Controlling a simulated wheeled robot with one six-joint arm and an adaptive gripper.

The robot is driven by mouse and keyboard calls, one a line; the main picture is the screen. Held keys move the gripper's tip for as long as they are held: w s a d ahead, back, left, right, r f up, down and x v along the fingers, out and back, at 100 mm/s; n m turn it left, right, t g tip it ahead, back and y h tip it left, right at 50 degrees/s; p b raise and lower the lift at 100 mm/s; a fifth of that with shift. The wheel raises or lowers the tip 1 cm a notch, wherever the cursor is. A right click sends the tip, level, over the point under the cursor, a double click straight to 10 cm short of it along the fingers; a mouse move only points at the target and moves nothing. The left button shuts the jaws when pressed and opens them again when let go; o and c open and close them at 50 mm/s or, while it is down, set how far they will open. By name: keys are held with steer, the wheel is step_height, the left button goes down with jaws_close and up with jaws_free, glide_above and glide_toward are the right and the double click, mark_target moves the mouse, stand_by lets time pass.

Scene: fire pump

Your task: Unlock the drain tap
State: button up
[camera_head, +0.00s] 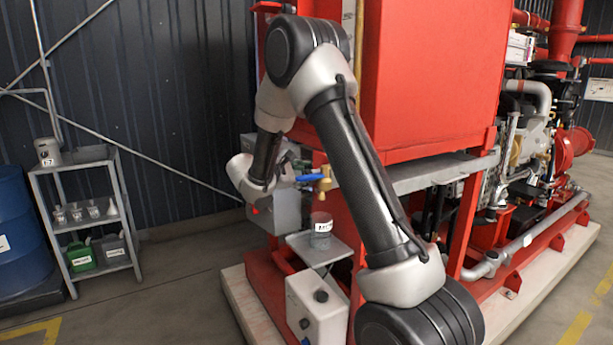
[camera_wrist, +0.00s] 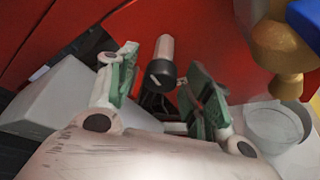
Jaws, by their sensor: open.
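The brass drain tap (camera_head: 324,184) with its blue handle (camera_head: 309,178) sits on the red pump frame above a clear cup (camera_head: 320,228). In the wrist view, part of the brass tap (camera_wrist: 283,50) and the blue handle (camera_wrist: 306,20) show at the upper right, with the cup (camera_wrist: 275,130) below. My gripper (camera_wrist: 162,84) is open, its green-padded fingers apart. A short pale pin with a black knob (camera_wrist: 161,74) shows between the fingertips; I cannot tell whether they touch it. In the head view the fingers are not clear.
The cup stands on a small grey shelf (camera_head: 328,250) above a white box (camera_head: 313,305). A grey box (camera_wrist: 60,95) lies close left of my gripper.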

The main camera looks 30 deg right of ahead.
steer(key=shift+w+d+f, duration=0.15)
steer(key=shift+d, duration=0.25)
steer(key=c, duration=1.1)
steer(key=shift+o, duration=0.4)
